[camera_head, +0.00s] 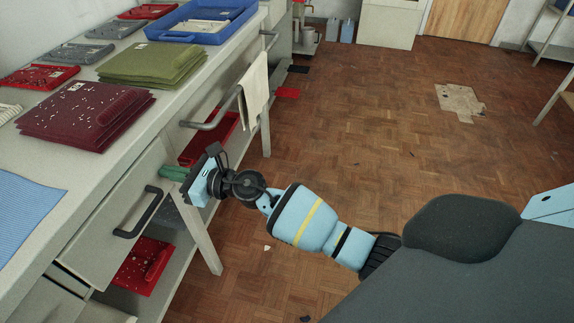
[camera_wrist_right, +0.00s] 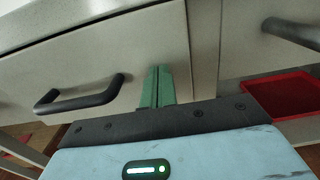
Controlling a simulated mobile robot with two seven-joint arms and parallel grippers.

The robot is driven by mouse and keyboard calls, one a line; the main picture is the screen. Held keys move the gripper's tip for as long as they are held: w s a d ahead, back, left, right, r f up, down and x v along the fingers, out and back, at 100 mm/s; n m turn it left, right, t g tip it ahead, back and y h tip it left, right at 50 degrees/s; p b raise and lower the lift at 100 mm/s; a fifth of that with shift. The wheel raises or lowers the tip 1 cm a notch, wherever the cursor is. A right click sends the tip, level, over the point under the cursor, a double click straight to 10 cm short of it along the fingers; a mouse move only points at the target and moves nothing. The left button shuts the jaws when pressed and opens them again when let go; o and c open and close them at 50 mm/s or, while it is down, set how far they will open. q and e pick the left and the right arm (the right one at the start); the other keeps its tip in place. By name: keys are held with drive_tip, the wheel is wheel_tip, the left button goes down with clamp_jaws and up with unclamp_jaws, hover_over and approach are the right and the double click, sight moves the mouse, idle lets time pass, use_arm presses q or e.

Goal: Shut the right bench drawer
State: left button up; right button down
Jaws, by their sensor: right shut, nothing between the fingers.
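A pale bench drawer front (camera_head: 105,222) with a dark bar handle (camera_head: 140,212) is at the left in the head view. It also fills the left of the right wrist view (camera_wrist_right: 60,75), with its handle (camera_wrist_right: 80,93) left of my fingers. My right gripper (camera_head: 172,173) is shut and empty, its green fingertips (camera_wrist_right: 157,85) at the drawer front near the edge farther along the bench. They look close to or touching it; contact is hard to tell. The drawer looks nearly flush, but a small gap cannot be ruled out. My left gripper is out of view.
Farther along the bench is another handle (camera_head: 212,112) with a towel (camera_head: 254,90) beyond it. Folded fabrics (camera_head: 85,115) and a blue tray (camera_head: 200,20) lie on top. Red trays (camera_head: 145,265) sit below. The wooden floor (camera_head: 370,130) at right is mostly open.

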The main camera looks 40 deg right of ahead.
use_arm(q)
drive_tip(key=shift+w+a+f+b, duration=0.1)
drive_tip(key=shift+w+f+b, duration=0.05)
drive_tip(key=shift+b, duration=0.15)
use_arm(e)
drive_tip(key=shift+x, duration=1.15)
drive_tip(key=shift+r, duration=0.35)
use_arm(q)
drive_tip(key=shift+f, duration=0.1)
